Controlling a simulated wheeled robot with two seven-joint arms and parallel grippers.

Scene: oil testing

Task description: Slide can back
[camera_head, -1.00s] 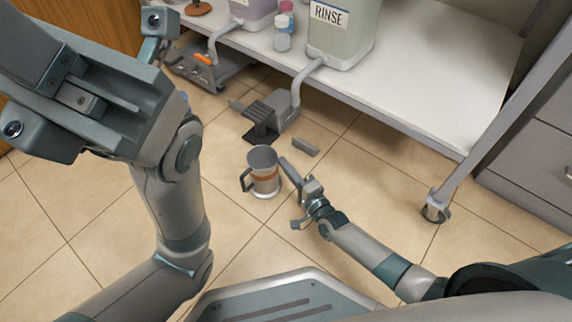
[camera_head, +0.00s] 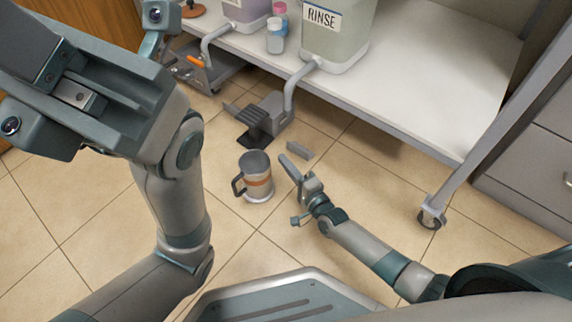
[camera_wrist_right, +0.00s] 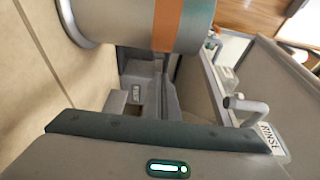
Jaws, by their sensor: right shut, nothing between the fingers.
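The can (camera_head: 257,184) is a grey metal mug with an orange band and a dark handle on its left side. It stands upright on the tiled floor in the head view. In the right wrist view the can (camera_wrist_right: 125,22) lies across the top, partly cut off. My right gripper (camera_head: 284,160) is shut and empty, just to the right of the can; whether it touches the can is unclear.
A grey dispenser unit (camera_head: 268,112) stands behind the can at the shelf's edge. The white shelf (camera_head: 430,70) holds the RINSE container (camera_head: 335,40). A caster (camera_head: 432,216) stands at right. Floor left of the can is clear.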

